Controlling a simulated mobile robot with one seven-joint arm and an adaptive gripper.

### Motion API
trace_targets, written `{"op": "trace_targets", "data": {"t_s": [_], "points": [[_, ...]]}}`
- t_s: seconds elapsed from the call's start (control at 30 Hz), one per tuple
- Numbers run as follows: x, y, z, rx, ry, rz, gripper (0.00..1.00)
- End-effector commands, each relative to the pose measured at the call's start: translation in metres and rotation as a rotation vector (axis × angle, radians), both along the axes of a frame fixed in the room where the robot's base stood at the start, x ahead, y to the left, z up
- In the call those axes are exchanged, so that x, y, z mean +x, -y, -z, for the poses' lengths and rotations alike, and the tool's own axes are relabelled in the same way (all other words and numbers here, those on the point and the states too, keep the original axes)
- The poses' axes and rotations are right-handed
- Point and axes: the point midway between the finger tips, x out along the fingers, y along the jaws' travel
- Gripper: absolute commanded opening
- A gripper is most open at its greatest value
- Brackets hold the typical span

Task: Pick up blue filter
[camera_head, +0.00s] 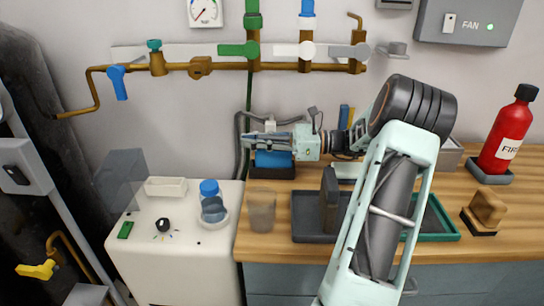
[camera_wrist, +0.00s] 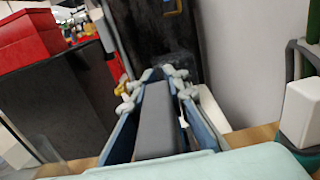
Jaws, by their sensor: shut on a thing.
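The blue filter (camera_head: 273,160) shows in the head view as a blue body in a dark holder (camera_head: 284,173) at the back left of the wooden counter. My gripper (camera_head: 262,138) reaches in from the right, pointing left, directly over it. In the wrist view the fingers of my gripper (camera_wrist: 152,88) close in on both sides of a long dark grey piece (camera_wrist: 158,120). The gripper is shut on it, and it appears to be the filter's upper part. The exact contact is hidden in both views.
A clear beaker (camera_head: 262,210) stands in front of the holder. A dark tray (camera_head: 310,225) with an upright dark block lies to its right. Pipes and valves (camera_head: 238,50) run along the wall.

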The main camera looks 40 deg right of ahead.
Motion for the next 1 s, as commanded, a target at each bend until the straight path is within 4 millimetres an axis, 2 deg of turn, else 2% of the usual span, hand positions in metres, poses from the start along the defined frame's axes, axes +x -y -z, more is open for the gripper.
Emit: {"op": "trace_targets", "data": {"t_s": [0.63,0.77,0.87,1.0], "points": [[0.000,0.000,-0.005,0.000,0.000,0.000,0.00],[0.000,0.000,-0.017,-0.001,0.000,0.000,0.00],[0.000,0.000,-0.033,-0.003,0.002,0.000,0.00],[-0.018,-0.005,-0.057,-0.002,0.000,0.002,0.00]]}}
